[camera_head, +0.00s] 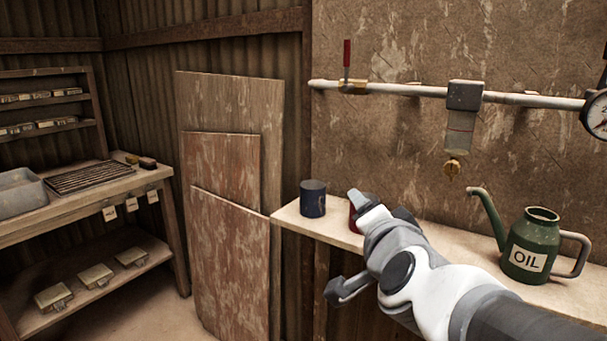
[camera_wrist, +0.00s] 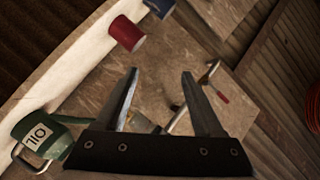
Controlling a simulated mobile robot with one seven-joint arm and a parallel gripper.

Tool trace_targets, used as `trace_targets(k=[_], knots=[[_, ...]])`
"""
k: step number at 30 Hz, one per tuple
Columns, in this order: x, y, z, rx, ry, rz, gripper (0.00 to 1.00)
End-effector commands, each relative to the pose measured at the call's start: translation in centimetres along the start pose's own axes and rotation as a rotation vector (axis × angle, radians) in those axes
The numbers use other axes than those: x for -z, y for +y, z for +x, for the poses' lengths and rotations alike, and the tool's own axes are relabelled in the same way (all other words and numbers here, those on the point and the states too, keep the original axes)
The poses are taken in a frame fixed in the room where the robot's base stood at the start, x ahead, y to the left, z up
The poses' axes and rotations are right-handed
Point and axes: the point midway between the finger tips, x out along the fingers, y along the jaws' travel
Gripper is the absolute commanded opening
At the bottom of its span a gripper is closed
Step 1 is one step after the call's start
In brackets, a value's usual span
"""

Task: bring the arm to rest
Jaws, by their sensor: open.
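My arm reaches in from the lower right of the head view, in front of the wall shelf. My gripper shows in the wrist view (camera_wrist: 159,75), its two dark fingers apart with nothing held between them. The fingers point toward the mottled wall panel, and no object touches them. In the head view I cannot make out the fingers clearly. A red can (camera_wrist: 127,34) stands on the shelf; in the head view it is mostly hidden behind my arm. A dark blue can (camera_head: 313,199) stands left of it.
A green oil can (camera_head: 528,248) stands on the shelf (camera_head: 288,212) at right. Above it a pipe (camera_head: 412,89) with a red-handled valve (camera_head: 347,60) and a gauge (camera_head: 598,115) crosses the wall. Boards (camera_head: 230,260) lean at centre left; a workbench (camera_head: 85,198) stands far left.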

Motion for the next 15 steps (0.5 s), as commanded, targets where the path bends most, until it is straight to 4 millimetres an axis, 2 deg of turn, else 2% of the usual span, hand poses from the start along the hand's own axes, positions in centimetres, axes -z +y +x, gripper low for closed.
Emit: trace_targets(k=[5, 9, 15], knots=[[-3.5, 1.8, -2.5, -0.046, -0.236, -0.265, 0.69], [-5.5, 4.9, -5.2, -0.121, -0.414, -0.475, 0.69], [-6.3, 10.5, -10.2, -0.277, -0.642, -0.736, 0.69]])
